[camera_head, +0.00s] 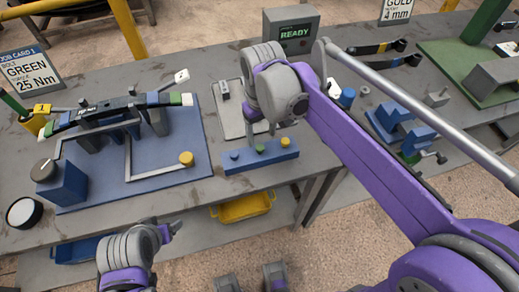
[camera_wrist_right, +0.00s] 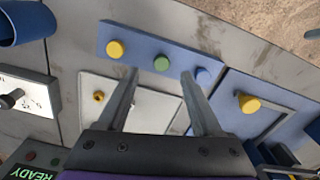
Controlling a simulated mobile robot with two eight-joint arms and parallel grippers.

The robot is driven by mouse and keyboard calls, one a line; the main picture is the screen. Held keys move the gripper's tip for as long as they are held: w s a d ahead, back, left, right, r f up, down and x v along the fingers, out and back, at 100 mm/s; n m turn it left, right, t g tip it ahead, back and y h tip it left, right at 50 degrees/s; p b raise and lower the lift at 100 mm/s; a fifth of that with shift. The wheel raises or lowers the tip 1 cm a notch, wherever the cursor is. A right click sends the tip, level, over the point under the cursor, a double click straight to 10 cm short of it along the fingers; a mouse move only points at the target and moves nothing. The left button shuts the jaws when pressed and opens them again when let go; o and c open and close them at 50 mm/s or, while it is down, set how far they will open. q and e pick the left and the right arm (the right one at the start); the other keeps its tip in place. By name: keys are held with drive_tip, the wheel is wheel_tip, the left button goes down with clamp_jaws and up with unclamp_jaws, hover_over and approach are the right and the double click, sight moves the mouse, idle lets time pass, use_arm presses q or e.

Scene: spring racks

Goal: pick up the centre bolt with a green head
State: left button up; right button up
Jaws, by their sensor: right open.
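The centre bolt with a green head (camera_head: 260,149) stands in a blue rack (camera_head: 262,165), between a blue-headed bolt (camera_head: 234,155) and a yellow-headed bolt (camera_head: 285,142). My right gripper (camera_head: 262,130) is over the rack, pointing down. In the right wrist view the green bolt (camera_wrist_right: 161,63) shows between and just beyond the two spread fingertips (camera_wrist_right: 160,75), with nothing held. The yellow bolt (camera_wrist_right: 114,49) and blue bolt (camera_wrist_right: 203,76) lie outside the fingers. My left gripper (camera_head: 170,231) is low at the left, in front of the table, apart from the rack.
A blue board (camera_head: 180,181) with a leaf-spring fixture and a yellow knob lies left of the rack. A grey pad (camera_head: 231,123) lies behind it, with a READY box (camera_head: 292,36) beyond. A yellow bin (camera_head: 243,207) sits below the table edge. Blue blocks (camera_head: 410,135) stand to the right.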

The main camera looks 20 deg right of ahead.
sight(260, 147)
wheel_tip(260, 147, down, 6)
drive_tip(key=shift+w+a+r, duration=0.1)
drive_tip(key=shift+a, duration=0.05)
drive_tip(key=shift+c, duration=0.2)
clamp_jaws()
